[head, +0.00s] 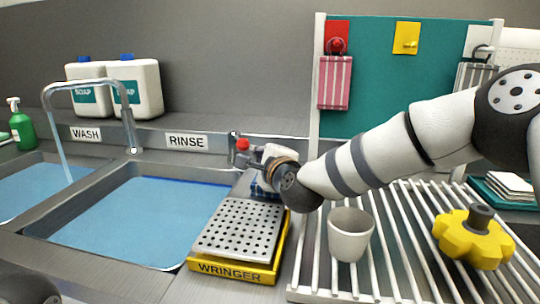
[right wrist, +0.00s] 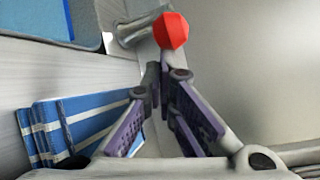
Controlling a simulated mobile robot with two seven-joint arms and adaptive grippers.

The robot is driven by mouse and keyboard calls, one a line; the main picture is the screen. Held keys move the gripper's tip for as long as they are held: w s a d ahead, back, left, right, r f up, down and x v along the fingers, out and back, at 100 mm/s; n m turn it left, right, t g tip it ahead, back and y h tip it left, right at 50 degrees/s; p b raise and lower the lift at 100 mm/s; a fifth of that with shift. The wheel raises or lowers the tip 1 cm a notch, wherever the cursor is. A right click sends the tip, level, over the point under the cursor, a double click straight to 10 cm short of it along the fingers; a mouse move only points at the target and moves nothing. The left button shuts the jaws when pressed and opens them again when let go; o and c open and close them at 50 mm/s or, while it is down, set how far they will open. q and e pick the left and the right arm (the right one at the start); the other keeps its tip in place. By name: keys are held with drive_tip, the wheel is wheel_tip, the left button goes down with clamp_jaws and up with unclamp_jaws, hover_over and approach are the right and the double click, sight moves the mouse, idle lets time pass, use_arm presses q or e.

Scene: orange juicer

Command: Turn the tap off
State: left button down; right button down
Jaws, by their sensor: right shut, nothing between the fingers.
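The curved metal tap (head: 128,108) arches over the left basin, and a stream of water (head: 63,150) falls from its spout. A red knob (head: 243,144) sits on a metal fitting behind the right basin. The knob also shows close up in the right wrist view (right wrist: 171,30). My right gripper (right wrist: 160,78) is shut and empty, its fingertips just short of the knob; I cannot tell whether they touch it. In the head view the right gripper (head: 248,157) is partly hidden by its own wrist. My left gripper is not in view.
Folded blue-striped cloths (right wrist: 72,128) lie beside the right gripper. The yellow wringer (head: 235,270), a white cup (head: 350,235) and a yellow wheel-shaped piece (head: 473,240) are near my right arm. Soap jugs (head: 140,88) stand at the back. The right basin (head: 140,215) holds water.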

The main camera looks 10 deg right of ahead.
drive_tip(key=shift+s+a, duration=0.25)
drive_tip(key=shift+a, duration=0.8)
drive_tip(key=shift+s+a, duration=0.1)
